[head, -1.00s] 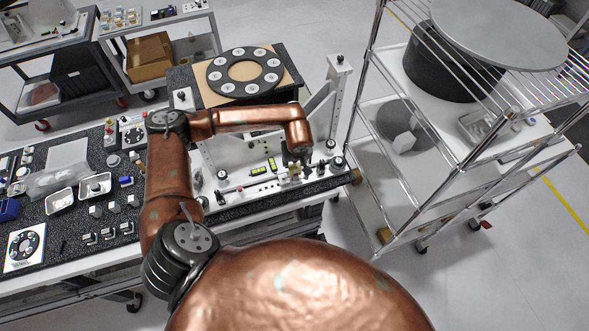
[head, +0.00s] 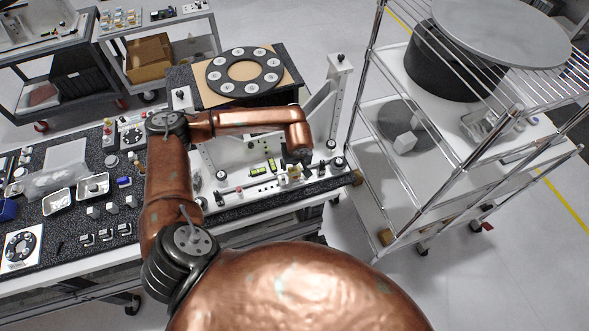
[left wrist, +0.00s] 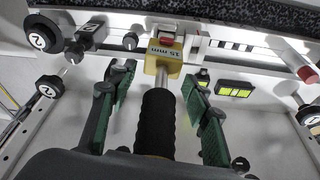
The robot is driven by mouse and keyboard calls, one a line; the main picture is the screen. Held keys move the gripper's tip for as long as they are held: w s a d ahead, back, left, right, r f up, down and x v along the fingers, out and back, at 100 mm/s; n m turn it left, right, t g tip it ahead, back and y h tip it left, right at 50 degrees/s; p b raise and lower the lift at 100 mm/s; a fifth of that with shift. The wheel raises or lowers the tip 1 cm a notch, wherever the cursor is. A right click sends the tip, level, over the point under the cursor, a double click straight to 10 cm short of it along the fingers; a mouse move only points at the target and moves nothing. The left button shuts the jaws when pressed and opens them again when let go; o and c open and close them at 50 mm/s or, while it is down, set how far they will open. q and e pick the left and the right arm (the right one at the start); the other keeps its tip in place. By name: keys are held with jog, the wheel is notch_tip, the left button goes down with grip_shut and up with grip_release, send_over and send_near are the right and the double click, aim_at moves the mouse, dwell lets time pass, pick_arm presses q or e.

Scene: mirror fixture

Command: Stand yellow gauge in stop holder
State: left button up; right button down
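The yellow gauge (left wrist: 168,66) shows in the left wrist view as a yellow block marked "15 mm". A red piece sits at its far end, and a black ribbed handle (left wrist: 156,122) extends toward the camera. My left gripper (left wrist: 160,82) is open, with one green-padded finger on each side of the handle and visible gaps between. In the head view my left gripper (head: 297,160) is low over the front right of the white fixture, and the gauge is mostly hidden there. I cannot clearly make out which part is the stop holder. My right gripper is not in view.
Two yellow-green level vials (left wrist: 235,89) lie beside the gauge. Black numbered knobs (left wrist: 44,36) stand at the left of the wrist view. The white fixture's upright post (head: 338,95) is right of my arm. A wire shelf rack (head: 440,150) stands farther right.

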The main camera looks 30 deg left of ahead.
pick_arm(q)
jog(key=shift+o, duration=1)
jog(key=v, duration=1.2)
jog(key=shift+a, duration=0.1)
